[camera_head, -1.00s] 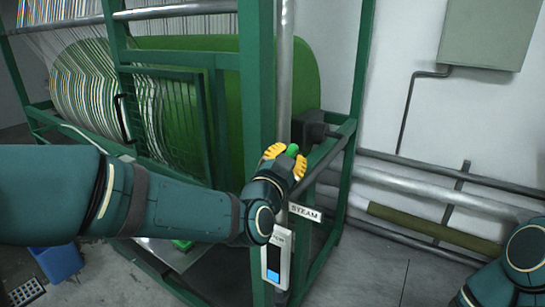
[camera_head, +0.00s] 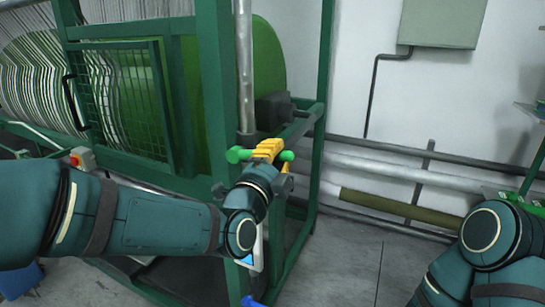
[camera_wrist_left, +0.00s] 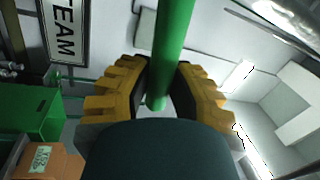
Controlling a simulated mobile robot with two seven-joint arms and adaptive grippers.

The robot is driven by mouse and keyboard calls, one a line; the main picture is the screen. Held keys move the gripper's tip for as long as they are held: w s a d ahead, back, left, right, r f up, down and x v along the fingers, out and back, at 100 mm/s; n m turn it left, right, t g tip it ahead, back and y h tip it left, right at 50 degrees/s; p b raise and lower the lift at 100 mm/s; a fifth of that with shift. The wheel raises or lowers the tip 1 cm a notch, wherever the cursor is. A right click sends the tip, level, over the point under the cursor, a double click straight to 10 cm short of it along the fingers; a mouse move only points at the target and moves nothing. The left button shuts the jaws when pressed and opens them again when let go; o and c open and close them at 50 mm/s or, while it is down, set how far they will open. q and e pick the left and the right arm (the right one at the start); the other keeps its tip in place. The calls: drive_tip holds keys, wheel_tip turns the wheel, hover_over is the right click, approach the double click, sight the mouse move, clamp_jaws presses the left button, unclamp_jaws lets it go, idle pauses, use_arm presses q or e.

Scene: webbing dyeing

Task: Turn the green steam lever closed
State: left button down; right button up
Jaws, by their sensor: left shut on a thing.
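The green steam lever (camera_head: 238,155) lies about level across the picture in the head view, in front of the machine's green frame post. My left gripper (camera_head: 268,150), with yellow fingers, is shut around it, and green shows on both sides of the fingers. In the left wrist view the lever (camera_wrist_left: 173,45) is a green bar running between the two fingers of the left gripper (camera_wrist_left: 158,88). The STEAM sign (camera_wrist_left: 65,30) stands at the upper left there. My right arm shows at the lower right of the head view, but its gripper is outside the picture.
A vertical steel pipe (camera_head: 244,70) rises behind the lever. The green machine frame (camera_head: 215,90) stands close on the left. Wall pipes (camera_head: 400,170) run to the right, below a grey wall box (camera_head: 441,22). The floor (camera_head: 370,270) at lower right is clear.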

use_arm(q)
drive_tip(key=shift+f+m+h+b, duration=0.4)
drive_tip(key=shift+f+m+b, duration=0.5)
drive_tip(key=shift+m, duration=0.4)
drive_tip(key=shift+f, duration=0.1)
drive_tip(key=c, duration=0.8)
unclamp_jaws()
drive_tip(key=shift+c, duration=0.2)
wheel_tip(320, 180, up, 10)
drive_tip(key=shift+r, duration=0.1)
drive_tip(key=shift+s, duration=0.1)
